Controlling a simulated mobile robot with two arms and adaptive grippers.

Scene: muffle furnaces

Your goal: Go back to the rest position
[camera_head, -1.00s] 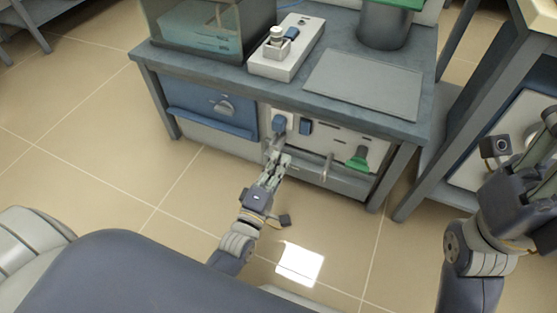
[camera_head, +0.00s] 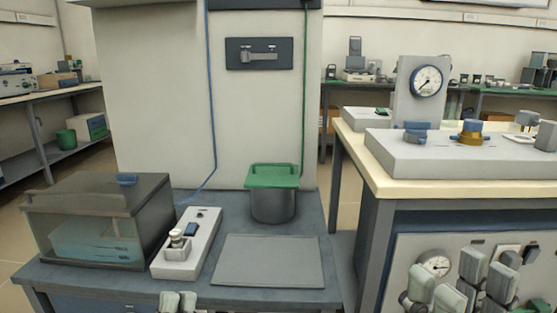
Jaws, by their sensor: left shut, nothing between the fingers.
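My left gripper (camera_head: 178,301) shows only as two pale fingertips close together at the bottom edge, in front of the grey bench. It is shut and empty; the rest of its arm is out of view. My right gripper (camera_head: 462,286) is at the bottom right, in front of the panel of the right-hand bench. Its pale fingers point up and stand apart, with nothing seen between them; its wrist is cut off by the frame.
The grey bench (camera_head: 240,296) carries a glass-sided tank (camera_head: 95,225), a white switch box (camera_head: 187,250), a flat grey plate (camera_head: 268,262) and a green-lidded pot (camera_head: 273,195). The right-hand bench (camera_head: 400,180) holds a gauge unit (camera_head: 426,82). A tall cabinet (camera_head: 150,110) stands behind.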

